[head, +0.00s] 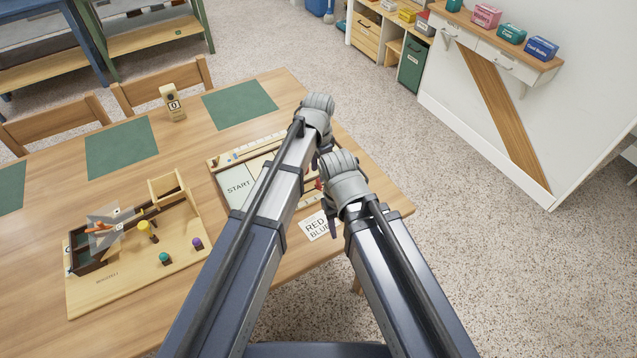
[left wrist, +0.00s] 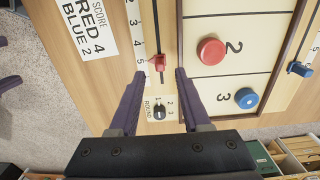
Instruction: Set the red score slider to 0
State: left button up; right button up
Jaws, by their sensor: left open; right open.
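The red score slider (left wrist: 158,63) sits on a thin dark rod beside a number strip (left wrist: 139,42) in the left wrist view, close to the 5. My left gripper (left wrist: 160,74) is open, with one finger on each side of the slider's rod and its tips just at the slider; I cannot tell whether they touch it. In the head view the wrist of my left arm hides this part of the game board (head: 232,190). My right gripper (head: 345,178) is open, over the board's near right side; its fingers are mostly hidden.
A score card (left wrist: 88,25) reads RED 4, BLUE 2. A round dial (left wrist: 160,111) is below the red slider. Red (left wrist: 211,51) and blue (left wrist: 246,98) pucks lie on the board; a blue slider (left wrist: 300,69) is at its far edge. A wooden tray (head: 110,285) stands left.

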aim_at(318, 183)
pick_arm(q)
jog(key=shift+f+b, duration=1.5)
jog(key=shift+f, duration=0.5)
pick_arm(e)
jog(key=shift+f, duration=2)
pick_arm(q)
jog(key=shift+c, duration=0.4)
grip_shut()
